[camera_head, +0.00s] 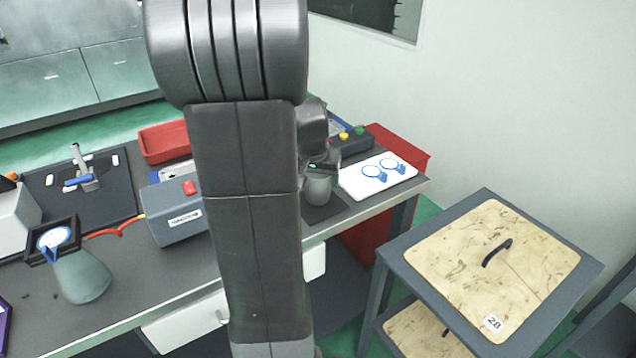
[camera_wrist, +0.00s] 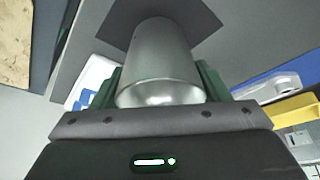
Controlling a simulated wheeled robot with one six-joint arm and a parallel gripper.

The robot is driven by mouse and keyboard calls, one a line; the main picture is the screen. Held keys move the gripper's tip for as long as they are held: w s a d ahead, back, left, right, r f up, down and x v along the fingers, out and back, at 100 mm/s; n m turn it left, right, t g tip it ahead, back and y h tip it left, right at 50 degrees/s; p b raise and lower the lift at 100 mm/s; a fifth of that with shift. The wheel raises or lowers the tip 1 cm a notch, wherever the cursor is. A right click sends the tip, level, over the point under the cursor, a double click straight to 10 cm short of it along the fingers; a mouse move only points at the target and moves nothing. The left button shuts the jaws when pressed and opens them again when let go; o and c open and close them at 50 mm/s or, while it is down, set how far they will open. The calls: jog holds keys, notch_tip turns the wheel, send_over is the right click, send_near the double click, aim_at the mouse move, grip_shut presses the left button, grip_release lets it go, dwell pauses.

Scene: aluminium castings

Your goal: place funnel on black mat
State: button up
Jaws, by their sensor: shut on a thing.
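My gripper (camera_wrist: 160,88) is shut on a smooth grey, tapering funnel (camera_wrist: 160,60), with one finger on each side of it. The funnel's wider rim faces the wrist camera and its far end points at the black mat (camera_wrist: 205,18). In the head view the funnel (camera_head: 319,191) hangs or stands upright under my gripper (camera_head: 321,172), over the black mat (camera_head: 318,213) at the bench's front right. I cannot tell whether its lower end touches the mat. My arm hides part of the mat and bench in the head view.
A white board (camera_head: 350,183) with two blue ring-shaped pieces lies right of the mat. A grey box (camera_head: 172,222) with a red switch stands left of my arm. A grey-green flask-shaped vessel (camera_head: 85,278) stands farther left. A wood-topped side table (camera_head: 535,270) is at right.

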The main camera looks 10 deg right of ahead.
jog(key=shift+f, duration=0.65)
jog(key=shift+f, duration=0.1)
jog(key=o, duration=1)
jog(key=shift+o, duration=0.2)
jog(key=shift+r, duration=0.25)
jog(key=p+v, duration=0.1)
jog(key=v, duration=1)
jog(key=shift+r, duration=0.35)
jog(key=shift+s, duration=0.1)
